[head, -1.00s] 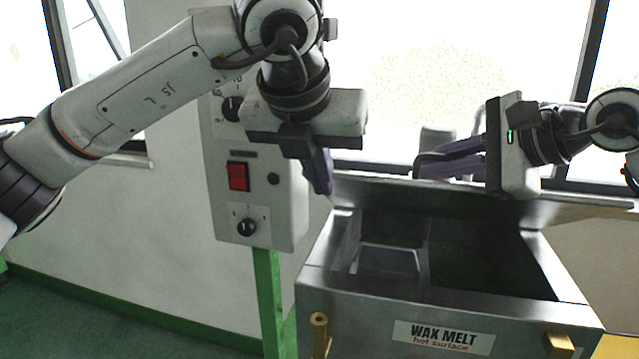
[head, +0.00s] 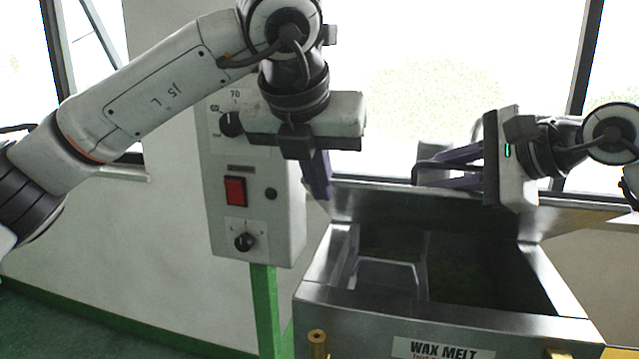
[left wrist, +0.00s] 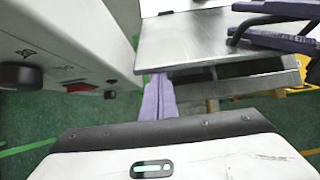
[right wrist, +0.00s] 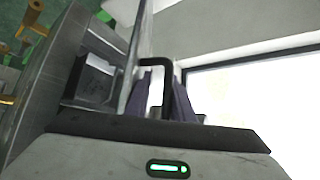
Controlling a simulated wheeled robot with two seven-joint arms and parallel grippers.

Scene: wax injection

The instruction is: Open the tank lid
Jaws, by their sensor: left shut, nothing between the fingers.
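The metal tank (head: 318,283) has its top open, showing the dark inside. Its lid (head: 400,207) stands raised along the back; the lid also shows in the left wrist view (left wrist: 190,45). A black handle (right wrist: 143,63) on the lid is at the fingers of my right gripper (right wrist: 165,85). In the head view my right gripper (head: 425,174) points left behind the lid, its two purple fingers spread apart around the handle. My left gripper (head: 318,190) is shut and empty, pointing down beside the lid's left end. Its fingers lie together in the left wrist view (left wrist: 158,98).
A control box (head: 225,215) with a red switch (head: 235,191) and knobs stands on a green post (head: 264,310), close to my left gripper. Windows are behind the tank.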

